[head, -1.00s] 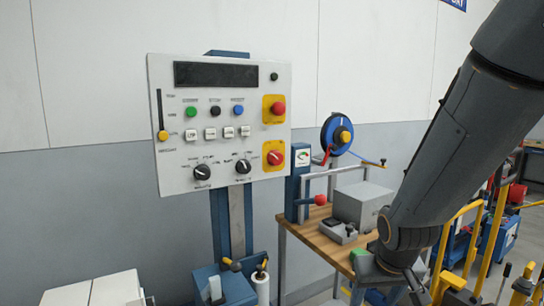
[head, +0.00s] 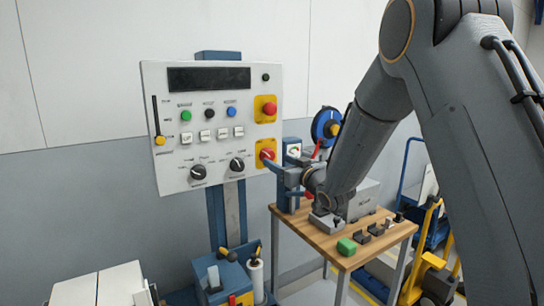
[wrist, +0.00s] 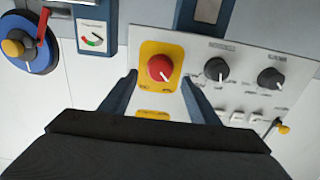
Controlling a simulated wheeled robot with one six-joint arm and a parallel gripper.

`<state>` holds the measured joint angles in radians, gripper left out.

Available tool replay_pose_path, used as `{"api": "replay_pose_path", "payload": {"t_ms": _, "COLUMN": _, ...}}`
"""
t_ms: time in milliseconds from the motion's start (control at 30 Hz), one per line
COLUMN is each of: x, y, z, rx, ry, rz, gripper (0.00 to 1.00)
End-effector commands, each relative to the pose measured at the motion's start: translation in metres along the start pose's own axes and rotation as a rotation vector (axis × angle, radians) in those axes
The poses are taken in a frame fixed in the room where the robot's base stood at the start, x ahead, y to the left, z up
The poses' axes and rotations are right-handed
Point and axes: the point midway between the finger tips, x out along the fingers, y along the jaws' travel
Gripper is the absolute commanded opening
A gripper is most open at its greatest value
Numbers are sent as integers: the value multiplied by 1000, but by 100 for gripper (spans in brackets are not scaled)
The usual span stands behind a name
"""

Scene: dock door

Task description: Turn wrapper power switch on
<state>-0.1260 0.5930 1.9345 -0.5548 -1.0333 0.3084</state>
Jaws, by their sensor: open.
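The control panel (head: 180,130) is a white board on a blue post. At its lower right, a red rotary switch (head: 267,154) sits on a yellow plate; the wrist view shows the red knob (wrist: 160,68) with a pale mark on its face. My gripper (head: 270,166) is at this switch, its fingers reaching in from the right and hiding part of the plate. In the wrist view my gripper (wrist: 159,84) is open, one blue finger on each side of the yellow plate. I cannot tell whether the fingers touch the knob.
A red button (head: 269,108) on another yellow plate is above the switch. Two black selector knobs (head: 198,173) (head: 237,165) are to its left. A wooden table (head: 326,245) with a grey box and small parts stands below my arm. A blue reel (head: 325,124) is right of the panel.

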Motion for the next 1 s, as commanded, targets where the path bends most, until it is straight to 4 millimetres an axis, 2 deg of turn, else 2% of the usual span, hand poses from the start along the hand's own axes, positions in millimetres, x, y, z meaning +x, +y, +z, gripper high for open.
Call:
{"api": "replay_pose_path", "payload": {"t_ms": 100, "x": 20, "y": -1, "z": -1, "rx": 1, "ry": -1, "rz": -1, "gripper": 56}}
{"api": "replay_pose_path", "payload": {"t_ms": 300, "x": 44, "y": 0, "z": 0, "rx": 0, "ry": -2, "rz": 0, "gripper": 56}}
{"api": "replay_pose_path", "payload": {"t_ms": 467, "x": 51, "y": 0, "z": 0, "rx": 0, "ry": -2, "rz": 1, "gripper": 56}}
{"api": "replay_pose_path", "payload": {"t_ms": 700, "x": 52, "y": 0, "z": 0, "rx": 0, "ry": -2, "rz": 1, "gripper": 56}}
{"api": "replay_pose_path", "payload": {"t_ms": 767, "x": 52, "y": 0, "z": 0, "rx": 0, "ry": -2, "rz": 1, "gripper": 47}}
{"api": "replay_pose_path", "payload": {"t_ms": 933, "x": 52, "y": 0, "z": 0, "rx": 0, "ry": -2, "rz": 1, "gripper": 19}}
{"api": "replay_pose_path", "payload": {"t_ms": 967, "x": 52, "y": 0, "z": 0, "rx": 0, "ry": -2, "rz": 1, "gripper": 15}}
{"api": "replay_pose_path", "payload": {"t_ms": 1000, "x": 52, "y": 0, "z": 0, "rx": 0, "ry": -2, "rz": 1, "gripper": 15}}
